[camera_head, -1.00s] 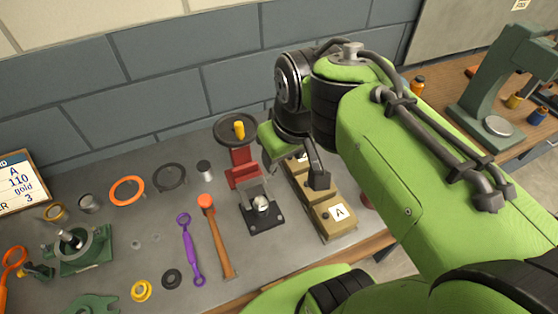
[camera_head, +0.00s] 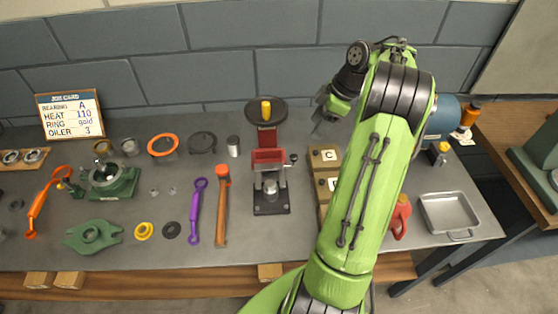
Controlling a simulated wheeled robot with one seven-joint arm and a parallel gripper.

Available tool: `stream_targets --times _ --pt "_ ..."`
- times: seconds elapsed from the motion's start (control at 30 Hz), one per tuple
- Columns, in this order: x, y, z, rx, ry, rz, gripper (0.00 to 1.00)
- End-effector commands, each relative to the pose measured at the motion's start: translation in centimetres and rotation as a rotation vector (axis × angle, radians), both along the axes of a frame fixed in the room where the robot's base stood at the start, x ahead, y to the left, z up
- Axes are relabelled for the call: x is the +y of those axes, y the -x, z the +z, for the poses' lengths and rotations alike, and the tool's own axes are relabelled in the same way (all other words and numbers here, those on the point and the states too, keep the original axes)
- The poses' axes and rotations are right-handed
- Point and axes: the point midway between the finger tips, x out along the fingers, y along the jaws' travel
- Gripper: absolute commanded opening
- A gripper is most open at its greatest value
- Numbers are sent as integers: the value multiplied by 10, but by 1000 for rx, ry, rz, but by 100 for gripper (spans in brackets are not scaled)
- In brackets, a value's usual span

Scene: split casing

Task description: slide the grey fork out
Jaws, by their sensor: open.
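I cannot make out a grey fork for certain. The red press (camera_head: 268,138) stands at the back middle of the bench, with a dark handwheel with a yellow knob on top. A dark base plate (camera_head: 271,208) with a small silver rounded part (camera_head: 270,188) is at its front. My green arm reaches over the bench right of the press. My gripper (camera_head: 324,122) is open, at the wall side just right of the press and apart from it. Its fingers are small and blurred here, and I see nothing held between them.
Tan blocks lettered C (camera_head: 327,155) lie right of the press, partly behind my arm. A hammer (camera_head: 222,205) and purple wrench (camera_head: 196,212) lie left of it. A green fixture (camera_head: 112,182) stands farther left. A grey tray (camera_head: 450,213) and red oiler (camera_head: 400,217) are at right.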

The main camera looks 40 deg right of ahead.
Motion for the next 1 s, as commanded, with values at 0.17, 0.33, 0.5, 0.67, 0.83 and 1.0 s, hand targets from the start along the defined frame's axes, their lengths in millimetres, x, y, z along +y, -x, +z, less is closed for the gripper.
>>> stream_targets --times 0.17,0.33,0.5,0.67,0.83,1.0 --pt "8 -6 -25 0 -2 7 52" --pt "20 -18 -66 2 -4 6 52" --pt "32 -29 -105 3 -3 4 52" --pt "41 -37 -133 1 -3 3 52" --pt "44 -41 -144 0 0 0 52" --pt "44 -41 -145 -1 1 1 52"
